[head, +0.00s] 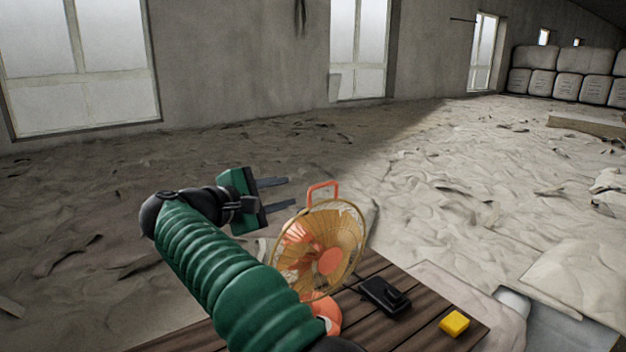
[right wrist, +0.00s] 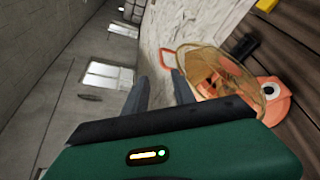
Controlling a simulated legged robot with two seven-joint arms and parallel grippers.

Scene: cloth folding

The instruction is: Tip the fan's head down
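The fan has an orange hub and a round gold wire cage (head: 350,240). It stands on a wooden table, with an orange loop handle (head: 323,185) on top and an orange base (head: 328,312) partly hidden by my right arm. The cage faces roughly toward the head camera. My right gripper (head: 282,193) is open and empty, left of the handle in the head view, its fingers pointing right. In the right wrist view the open fingers (right wrist: 160,75) end close to the cage (right wrist: 205,60) and handle, with no clear contact. My left gripper is out of view.
The brown plank table (head: 375,328) holds a black object (head: 384,295) right of the fan and a yellow block (head: 454,323) near the right edge. Wrinkled pale ground surrounds the table. Walls with windows (head: 78,65) and stacked pale bales (head: 565,75) are far off.

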